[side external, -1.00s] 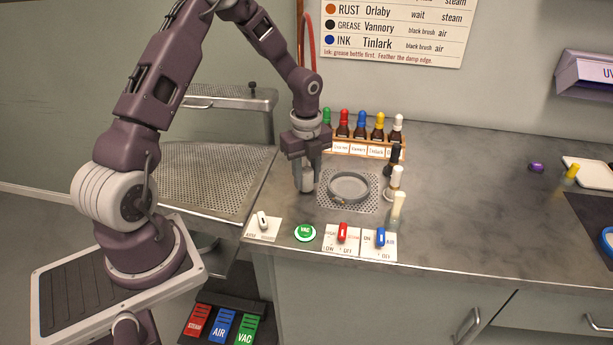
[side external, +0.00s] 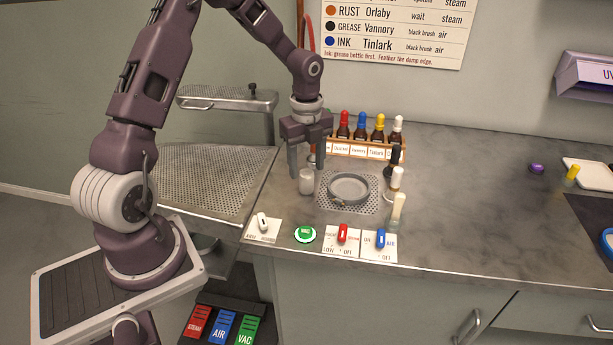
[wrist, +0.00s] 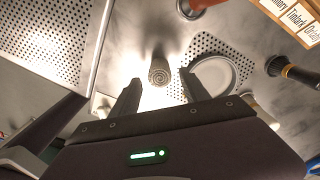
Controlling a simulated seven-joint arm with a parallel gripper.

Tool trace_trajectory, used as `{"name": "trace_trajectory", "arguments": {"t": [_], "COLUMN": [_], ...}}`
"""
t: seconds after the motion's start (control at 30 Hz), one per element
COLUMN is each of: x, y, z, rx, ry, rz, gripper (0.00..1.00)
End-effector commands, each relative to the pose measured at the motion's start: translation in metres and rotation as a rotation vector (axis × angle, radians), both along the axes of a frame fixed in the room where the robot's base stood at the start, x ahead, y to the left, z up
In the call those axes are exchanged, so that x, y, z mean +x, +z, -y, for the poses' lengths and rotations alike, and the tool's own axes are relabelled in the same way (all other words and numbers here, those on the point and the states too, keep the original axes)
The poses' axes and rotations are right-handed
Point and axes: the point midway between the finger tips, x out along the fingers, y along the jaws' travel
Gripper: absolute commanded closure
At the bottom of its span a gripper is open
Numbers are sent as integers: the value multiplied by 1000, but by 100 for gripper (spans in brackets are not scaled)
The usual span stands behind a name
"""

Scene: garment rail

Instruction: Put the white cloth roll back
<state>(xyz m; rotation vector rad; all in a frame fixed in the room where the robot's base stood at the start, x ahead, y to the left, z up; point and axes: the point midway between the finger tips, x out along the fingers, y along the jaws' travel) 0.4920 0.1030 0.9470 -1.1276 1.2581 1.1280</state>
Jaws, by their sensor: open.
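The white cloth roll (side external: 306,182) stands upright on the counter, just left of the grey ring on the perforated plate. In the wrist view its spiral end (wrist: 159,75) faces the camera, between and beyond my fingertips. My gripper (side external: 306,172) is open and empty above the roll, its fingers pointing down. In the wrist view the two dark fingers (wrist: 160,85) are spread apart, with the roll clear of both.
The grey ring (side external: 349,187) lies right of the roll. Brushes stand along its right side, the black one (side external: 394,160) at the back. A bottle rack (side external: 358,149) stands behind. Switches and a green VAC button (side external: 305,233) line the front. The counter's right is mostly clear.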

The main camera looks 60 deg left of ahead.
Motion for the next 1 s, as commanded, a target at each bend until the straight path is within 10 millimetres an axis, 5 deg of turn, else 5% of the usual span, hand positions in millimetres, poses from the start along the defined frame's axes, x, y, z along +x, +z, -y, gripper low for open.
{"name": "trace_trajectory", "arguments": {"t": [0.2, 0.47, 0.57, 0.73, 0.9, 1.0], "x": [1, -9, -36, -120, -200, -225], "y": [57, 98, 140, 203, 217, 214], "z": [-1, 13, 42, 100, 136, 146], "rx": [2, 33, 91, 43, -228, -355], "ry": [1, 79, 304, 878, 1394, 1560], "rz": [4, 19, 84, 293, 399, 386], "gripper": [46, 46, 46, 46, 46, 46]}}
